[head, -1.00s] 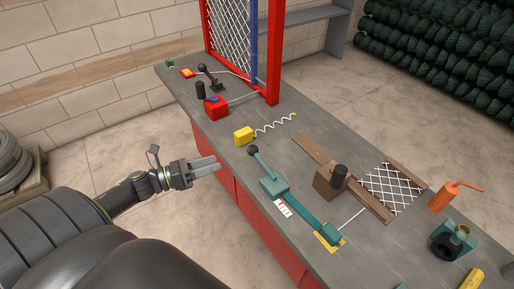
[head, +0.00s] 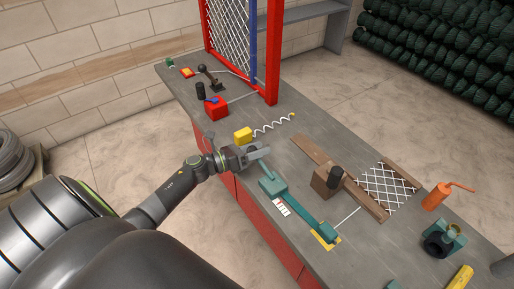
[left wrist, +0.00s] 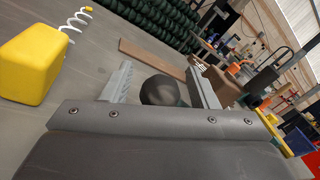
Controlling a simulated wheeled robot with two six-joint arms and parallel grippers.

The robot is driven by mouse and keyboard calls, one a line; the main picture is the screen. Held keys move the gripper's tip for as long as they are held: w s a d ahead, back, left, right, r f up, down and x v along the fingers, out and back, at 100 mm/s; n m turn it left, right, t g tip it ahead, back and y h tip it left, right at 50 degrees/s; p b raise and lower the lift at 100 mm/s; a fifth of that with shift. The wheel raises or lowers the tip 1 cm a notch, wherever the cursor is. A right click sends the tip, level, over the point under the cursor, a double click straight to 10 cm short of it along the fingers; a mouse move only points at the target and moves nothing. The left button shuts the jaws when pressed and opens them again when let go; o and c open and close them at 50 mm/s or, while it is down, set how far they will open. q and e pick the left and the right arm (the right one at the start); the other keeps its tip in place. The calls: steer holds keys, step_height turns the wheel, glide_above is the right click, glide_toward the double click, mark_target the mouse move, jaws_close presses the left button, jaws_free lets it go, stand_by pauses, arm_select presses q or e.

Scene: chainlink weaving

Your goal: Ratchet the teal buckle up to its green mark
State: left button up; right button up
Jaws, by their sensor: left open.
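The teal buckle (head: 272,188) is bolted to the grey bench, with a teal strap (head: 303,211) running to a teal end block (head: 328,232) on a yellow plate. Its teal lever (head: 268,173) leans up toward my left gripper (head: 262,153). My left gripper is open at the lever's top. In the left wrist view the lever's dark ball knob (left wrist: 160,91) sits between the two spread fingers; I cannot tell whether they touch it. A white marked label (head: 282,207) lies beside the buckle; its green mark is too small to make out. My right gripper is not seen.
A yellow block (head: 243,135) with a white coil is just behind my left gripper. A brown wooden block (head: 326,181) and a wire mesh panel (head: 388,190) lie to the right. A red frame (head: 272,60) stands at the far end.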

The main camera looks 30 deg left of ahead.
arm_select(q)
steer(key=shift+c, duration=0.8)
jaws_close()
